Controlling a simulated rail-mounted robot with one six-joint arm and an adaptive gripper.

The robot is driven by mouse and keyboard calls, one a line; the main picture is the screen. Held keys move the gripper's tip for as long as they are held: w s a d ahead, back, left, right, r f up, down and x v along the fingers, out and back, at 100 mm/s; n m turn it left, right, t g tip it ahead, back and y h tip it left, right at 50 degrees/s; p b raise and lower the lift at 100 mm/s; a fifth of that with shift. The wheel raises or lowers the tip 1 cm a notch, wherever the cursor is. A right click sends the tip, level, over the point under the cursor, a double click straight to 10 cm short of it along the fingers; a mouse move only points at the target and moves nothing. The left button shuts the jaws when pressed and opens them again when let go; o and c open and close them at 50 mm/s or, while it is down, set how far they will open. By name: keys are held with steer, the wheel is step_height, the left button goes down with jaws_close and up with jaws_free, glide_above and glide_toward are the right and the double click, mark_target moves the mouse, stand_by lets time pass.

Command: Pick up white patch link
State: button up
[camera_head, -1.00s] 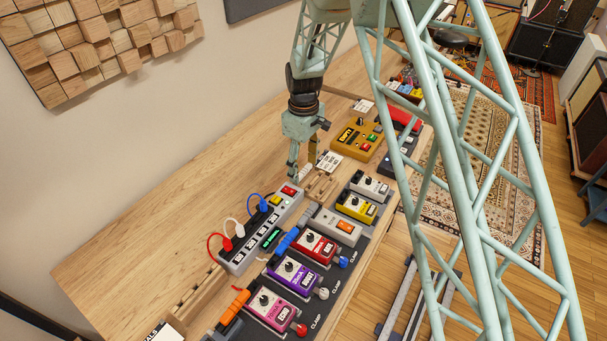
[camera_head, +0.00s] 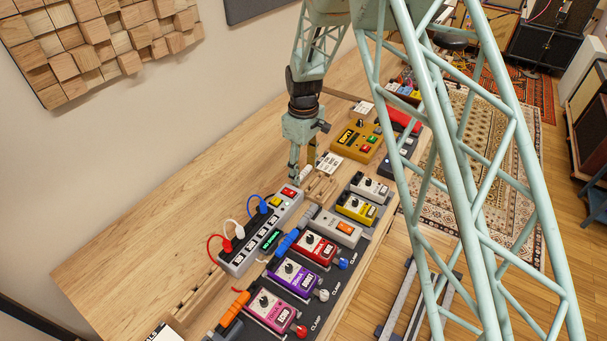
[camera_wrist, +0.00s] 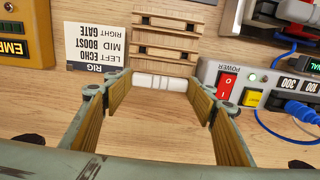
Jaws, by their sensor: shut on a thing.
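The white patch link (camera_wrist: 160,82) is a short white cylinder lying crosswise between my fingertips in the wrist view. My gripper (camera_wrist: 161,86) is shut on it, with a finger pad at each end. The link is low, close to the wooden tabletop; I cannot tell whether it touches the wood. In the head view my gripper (camera_head: 302,178) points down at the desk, just beyond the far end of the power strip. The link is too small there to make out clearly.
A slotted wooden rack (camera_wrist: 168,40) lies just beyond the link. A label card (camera_wrist: 95,46) is to its left, and the power strip (camera_wrist: 258,84) with plugged cables to its right. Several pedals line the pedalboard (camera_head: 327,297). The desk's left part (camera_head: 130,255) is clear.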

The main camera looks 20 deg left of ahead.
mark_target(304, 172)
step_height(304, 172, up, 10)
steer(key=p, duration=0.1)
stand_by(0.8)
steer(key=shift+s, duration=0.1)
stand_by(0.5)
